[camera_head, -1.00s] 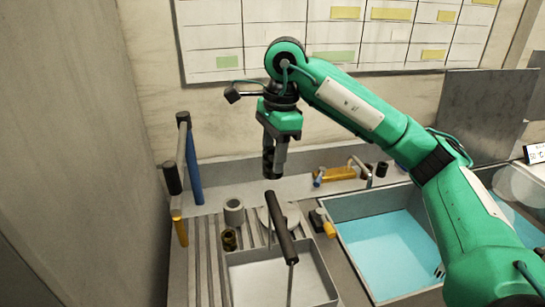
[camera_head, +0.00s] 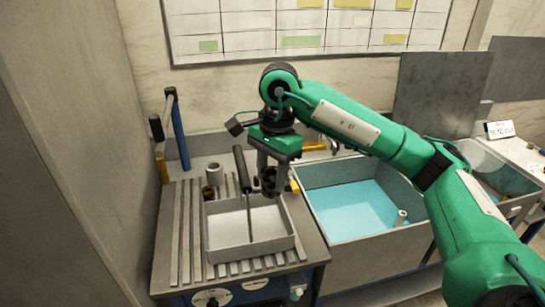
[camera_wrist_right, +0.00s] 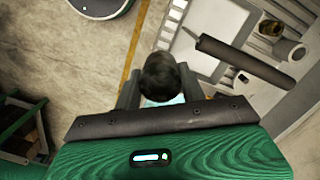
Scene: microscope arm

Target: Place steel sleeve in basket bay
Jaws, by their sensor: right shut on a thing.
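My right gripper (camera_head: 267,178) is shut on a dark, round-ended cylindrical piece, taken as the steel sleeve (camera_head: 269,183). In the right wrist view this dark piece (camera_wrist_right: 160,76) sits between the fingers, and its far end is hidden. The basket (camera_head: 250,250) is a grey open box with a pale floor and a dark bar handle (camera_head: 242,168) above it. The gripper hangs right of the handle, near the basket's back right corner. Whether the piece is over the bay or outside the rim is unclear. My left gripper is not in view.
A light grey ring (camera_head: 214,174) and a small brass ring (camera_head: 208,192) stand behind the basket's left side. A blue-filled tank (camera_head: 352,207) lies to the right. A blue post (camera_head: 180,135) rises at the back left. The slatted strip (camera_head: 183,235) left of the basket is clear.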

